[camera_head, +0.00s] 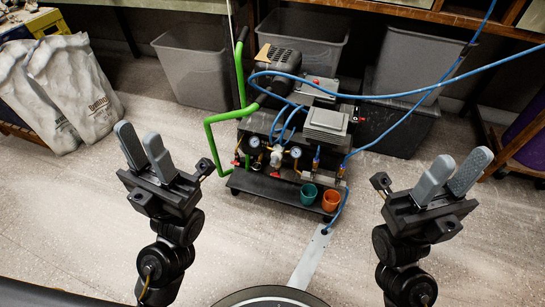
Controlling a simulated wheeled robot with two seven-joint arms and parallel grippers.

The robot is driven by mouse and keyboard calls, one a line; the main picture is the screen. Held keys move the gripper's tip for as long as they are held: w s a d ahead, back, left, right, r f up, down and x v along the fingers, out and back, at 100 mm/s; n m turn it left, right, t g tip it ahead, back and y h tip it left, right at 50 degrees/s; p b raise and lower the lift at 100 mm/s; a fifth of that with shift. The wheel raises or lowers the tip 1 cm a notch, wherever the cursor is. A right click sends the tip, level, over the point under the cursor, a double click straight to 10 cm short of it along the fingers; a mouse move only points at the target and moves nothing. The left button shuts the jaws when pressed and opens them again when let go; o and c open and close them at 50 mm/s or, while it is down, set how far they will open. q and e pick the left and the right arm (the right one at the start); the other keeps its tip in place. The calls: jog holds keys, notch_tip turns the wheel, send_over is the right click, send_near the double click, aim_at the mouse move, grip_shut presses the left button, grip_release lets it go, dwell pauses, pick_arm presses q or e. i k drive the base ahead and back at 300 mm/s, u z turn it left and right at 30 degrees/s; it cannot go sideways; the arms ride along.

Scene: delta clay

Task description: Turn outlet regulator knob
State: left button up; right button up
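The compressor (325,125) stands on the floor ahead, with a green handle frame at its left and blue hoses. Two round gauges with a regulator (276,156) sit on its front; a small red knob (237,162) shows at their left. Which knob is the outlet regulator is too small to tell. My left gripper (138,143) is at the left, raised, empty, its fingers a little apart. My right gripper (456,172) is at the right, raised, empty, its fingers slightly apart. Both are clear of the compressor.
A green cup (308,194) and an orange cup (332,200) sit on the compressor's front ledge. Grey bins (195,75) stand behind. White bags (75,90) lean at the left. Blue hose stretches to the upper right. The floor between my grippers and the compressor is mostly clear.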

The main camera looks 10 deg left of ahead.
aim_at(275, 159)
jog(key=u, duration=3)
jog(key=i, duration=1.45)
jog(key=z, duration=2.75)
